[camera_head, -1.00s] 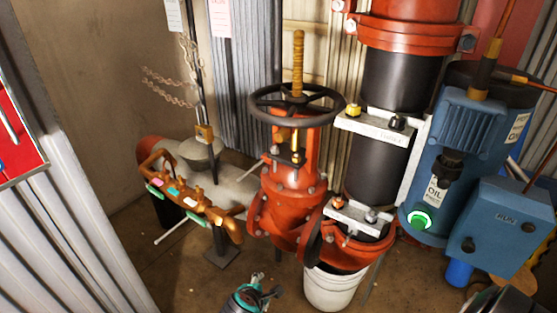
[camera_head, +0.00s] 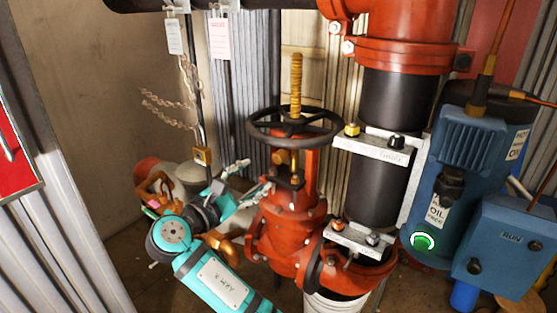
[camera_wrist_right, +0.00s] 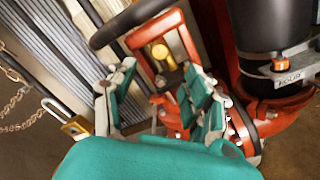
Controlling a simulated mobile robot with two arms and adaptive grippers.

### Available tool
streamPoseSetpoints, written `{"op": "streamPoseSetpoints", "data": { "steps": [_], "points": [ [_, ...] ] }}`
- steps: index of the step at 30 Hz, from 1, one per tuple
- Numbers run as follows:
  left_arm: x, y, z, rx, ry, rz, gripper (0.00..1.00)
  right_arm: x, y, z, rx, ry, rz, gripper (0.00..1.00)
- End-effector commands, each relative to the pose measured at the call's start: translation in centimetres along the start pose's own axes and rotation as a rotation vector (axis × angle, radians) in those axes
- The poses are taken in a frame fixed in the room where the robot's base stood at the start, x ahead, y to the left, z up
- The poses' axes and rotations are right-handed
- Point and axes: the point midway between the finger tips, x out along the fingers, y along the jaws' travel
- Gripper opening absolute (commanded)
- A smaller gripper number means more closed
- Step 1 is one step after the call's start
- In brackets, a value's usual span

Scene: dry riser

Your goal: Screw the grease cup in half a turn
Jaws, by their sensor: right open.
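A small brass cup (camera_head: 281,157), which looks like the grease cup, sits in the yoke of the red valve (camera_head: 290,215), below its black handwheel (camera_head: 294,123). In the right wrist view, the brass cup (camera_wrist_right: 160,52) shows ahead, just beyond the fingertips. My right gripper (camera_head: 254,179) reaches in from the lower left beside the valve yoke, open and apart from the cup. In the right wrist view, my right gripper (camera_wrist_right: 158,82) has its fingers spread with nothing between them. My left gripper is out of view.
The handwheel rim is close above the fingers. A brass padlock (camera_head: 203,155) hangs to the left, near chains (camera_head: 168,100). A black pipe with silver brackets (camera_head: 375,145) and a blue pump unit (camera_head: 465,150) stand to the right. A white bucket (camera_head: 330,301) is below.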

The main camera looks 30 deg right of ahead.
Motion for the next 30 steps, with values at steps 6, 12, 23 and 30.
{"op": "streamPoseSetpoints", "data": {
  "steps": [6,12,23,30],
  "points": [
    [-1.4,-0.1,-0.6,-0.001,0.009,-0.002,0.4,5.0,-0.1,-0.1,-0.001,-0.004,0.0,0.52],
    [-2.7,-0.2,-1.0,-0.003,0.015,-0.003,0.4,8.8,-0.1,-0.1,0.0,-0.001,0.001,0.52],
    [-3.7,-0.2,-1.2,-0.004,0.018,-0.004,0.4,11.3,-0.1,-0.1,-0.001,0.002,0.0,0.52],
    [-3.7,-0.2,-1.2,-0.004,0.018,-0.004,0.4,11.3,0.0,-0.1,-0.001,0.002,0.001,0.46]
  ]
}}
